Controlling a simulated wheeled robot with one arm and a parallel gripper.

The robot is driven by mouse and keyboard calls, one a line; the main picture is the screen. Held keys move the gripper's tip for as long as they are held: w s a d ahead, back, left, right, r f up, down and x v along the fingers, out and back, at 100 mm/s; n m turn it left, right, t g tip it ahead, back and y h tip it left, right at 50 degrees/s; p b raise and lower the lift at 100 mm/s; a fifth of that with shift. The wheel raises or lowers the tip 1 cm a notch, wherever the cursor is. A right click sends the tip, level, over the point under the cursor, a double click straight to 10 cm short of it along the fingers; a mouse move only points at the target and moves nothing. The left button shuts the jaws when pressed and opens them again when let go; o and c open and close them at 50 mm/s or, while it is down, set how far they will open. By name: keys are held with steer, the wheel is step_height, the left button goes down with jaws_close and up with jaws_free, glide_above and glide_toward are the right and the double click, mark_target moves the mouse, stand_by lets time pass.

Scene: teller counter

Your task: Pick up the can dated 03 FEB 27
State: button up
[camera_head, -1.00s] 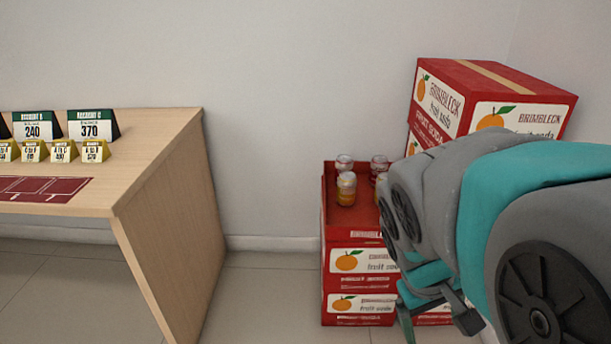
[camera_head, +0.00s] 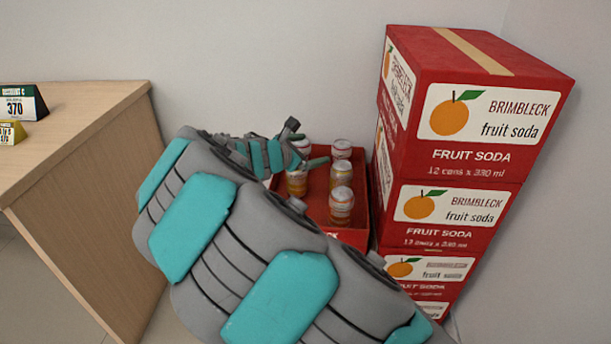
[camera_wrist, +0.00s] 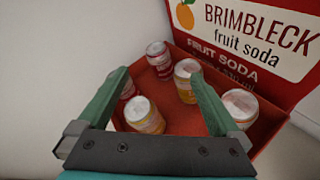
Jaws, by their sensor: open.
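Several cans stand upright in an open red box (camera_head: 318,210) on the floor side of the stack. In the head view I see a front right can (camera_head: 341,205), a back right can (camera_head: 341,150) and a left can (camera_head: 297,183). In the wrist view there are a near left can (camera_wrist: 145,114), a middle can (camera_wrist: 186,80), a right can (camera_wrist: 240,106) and a back red-labelled can (camera_wrist: 159,58); another is partly behind the left finger. No date is readable on any can. My gripper (camera_head: 301,153) is open and empty above the box; its fingers also show in the wrist view (camera_wrist: 160,92).
A tall stack of red fruit soda cartons (camera_head: 455,155) stands directly right of the open box. A wooden counter (camera_head: 75,150) with price signs (camera_head: 22,103) is at left. The white wall is close behind the box.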

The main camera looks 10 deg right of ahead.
mark_target(297, 178)
steer(key=w+a+f+n+t+y, duration=0.1)
steer(key=w+a+f+n, duration=0.1)
steer(key=f+n, duration=0.15)
steer(key=w+a+f+n+y, duration=0.1)
steer(key=w+a+f+n, duration=0.2)
steer(key=f, duration=0.2)
steer(key=shift+s+d+f+x, duration=0.1)
steer(key=shift+s+x, duration=0.05)
steer(key=shift+x, duration=1.15)
steer(key=shift+s+d+f+x, duration=0.1)
steer(key=shift+x, duration=1.2)
steer(key=shift+s+d+f+x, duration=0.1)
steer(key=shift+s+x, duration=0.05)
steer(key=shift+x, duration=1.1)
steer(key=shift+r, duration=0.1)
steer(key=shift+c, duration=0.2)
steer(key=c, duration=1.5)
jaws_close()
steer(key=shift+r+h, duration=0.1)
steer(key=shift+h, duration=0.2)
